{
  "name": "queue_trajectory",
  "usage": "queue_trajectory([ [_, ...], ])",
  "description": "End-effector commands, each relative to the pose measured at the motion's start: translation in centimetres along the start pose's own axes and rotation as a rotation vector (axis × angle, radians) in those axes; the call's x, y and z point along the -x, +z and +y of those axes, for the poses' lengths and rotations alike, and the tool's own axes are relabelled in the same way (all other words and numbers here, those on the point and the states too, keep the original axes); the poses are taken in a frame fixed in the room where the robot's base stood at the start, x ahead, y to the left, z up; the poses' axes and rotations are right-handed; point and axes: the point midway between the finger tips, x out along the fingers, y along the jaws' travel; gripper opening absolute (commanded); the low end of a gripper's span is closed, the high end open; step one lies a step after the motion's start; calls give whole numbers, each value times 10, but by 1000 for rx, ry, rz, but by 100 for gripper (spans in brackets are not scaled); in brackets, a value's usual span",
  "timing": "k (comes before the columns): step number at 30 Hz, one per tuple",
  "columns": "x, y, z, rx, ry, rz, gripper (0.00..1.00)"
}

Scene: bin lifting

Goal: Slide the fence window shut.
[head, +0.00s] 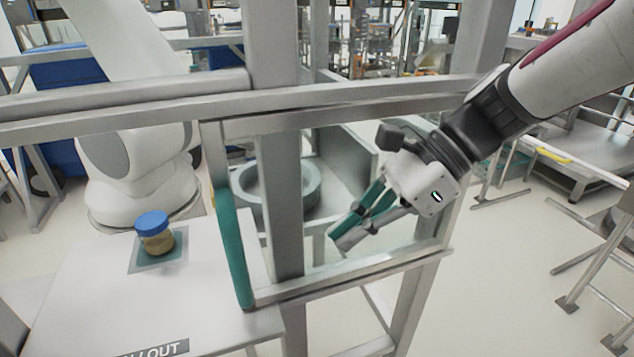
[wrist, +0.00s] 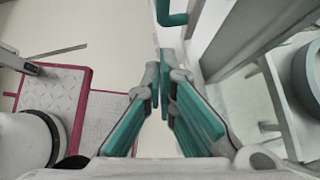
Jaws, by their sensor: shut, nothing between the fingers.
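The fence window is a grey metal frame (head: 350,275) hung below the fence rail, with a long green handle (head: 233,250) on its left upright. The window frame stands to the right of an open gap in the fence. My gripper (head: 340,238) is in front of the window's right half, to the right of the handle and apart from it. Its green-padded fingers are closed together and empty; their tips meet in the wrist view (wrist: 163,62). A green bar at the top of the wrist view (wrist: 172,18), probably the handle, lies beyond the fingertips.
A jar with a blue lid (head: 154,232) stands on a white table (head: 95,290) at left, below a white robot arm (head: 135,160). A grey fence post (head: 285,200) stands behind the window frame. A round grey bowl-like part (head: 270,190) lies behind.

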Motion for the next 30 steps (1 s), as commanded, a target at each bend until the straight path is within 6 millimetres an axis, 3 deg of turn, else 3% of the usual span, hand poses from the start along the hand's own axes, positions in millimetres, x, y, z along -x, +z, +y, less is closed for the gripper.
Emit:
queue_trajectory([
  [15,-96,-2,2,3,6,3,0],
  [21,-112,20,2,7,4,4,0],
  [30,-120,28,1,5,1,4,0],
])
